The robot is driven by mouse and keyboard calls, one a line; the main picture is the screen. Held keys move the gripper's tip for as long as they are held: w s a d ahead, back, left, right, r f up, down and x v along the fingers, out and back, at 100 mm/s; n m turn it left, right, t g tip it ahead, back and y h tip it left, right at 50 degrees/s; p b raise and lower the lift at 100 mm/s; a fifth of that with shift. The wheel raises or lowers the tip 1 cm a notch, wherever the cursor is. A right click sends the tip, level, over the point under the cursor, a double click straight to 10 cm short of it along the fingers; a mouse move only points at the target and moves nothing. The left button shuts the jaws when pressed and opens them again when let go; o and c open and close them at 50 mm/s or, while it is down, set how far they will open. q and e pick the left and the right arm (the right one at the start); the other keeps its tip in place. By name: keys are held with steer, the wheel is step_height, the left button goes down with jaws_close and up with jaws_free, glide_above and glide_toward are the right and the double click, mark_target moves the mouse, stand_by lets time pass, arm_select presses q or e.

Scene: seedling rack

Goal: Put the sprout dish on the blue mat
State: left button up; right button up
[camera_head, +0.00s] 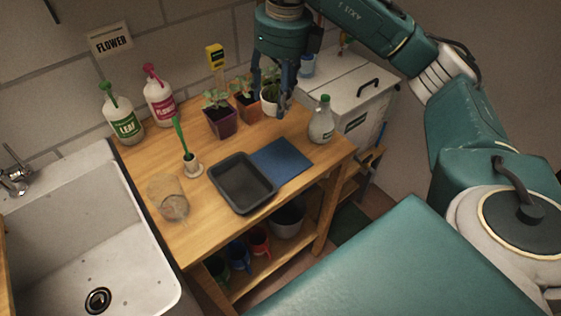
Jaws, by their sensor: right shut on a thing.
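The blue mat (284,161) lies flat and bare on the wooden table, between the black tray and a green-capped bottle. My right gripper (272,100) comes down from the top at the back of the table. It is shut on a small white pot or dish (269,104) with green leaves, which I take as the sprout dish. The fingers partly hide it. It is behind the mat, and I cannot tell if it touches the table. My left gripper is not in view.
The black tray (242,208) stands left of the mat. The green-capped bottle (321,124) stands close right of it. Two potted seedlings (222,124) stand left of the gripper. A clear round jar (169,200) is at front left, by a sink (90,225).

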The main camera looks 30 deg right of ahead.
steer(key=m, duration=0.1)
steer(key=d+m, duration=0.1)
steer(key=shift+w+r+m, duration=0.15)
steer(key=shift+w+m, duration=0.15)
steer(key=shift+d+f, duration=0.1)
steer(key=shift+f, duration=0.15)
steer(key=b, duration=0.1)
glide_above(279, 159)
step_height(279, 159, down, 5)
steer(key=shift+m, duration=0.3)
steer(key=f, duration=0.3)
steer(key=f+p, duration=0.1)
steer(key=f, duration=0.5)
steer(key=shift+s+f+p, duration=0.1)
steer(key=shift+s+p, duration=0.2)
step_height(279, 159, down, 5)
steer(key=shift+w+f+p, duration=0.1)
steer(key=shift+p, duration=0.35)
steer(key=o, duration=1.2)
steer(key=shift+f, duration=0.1)
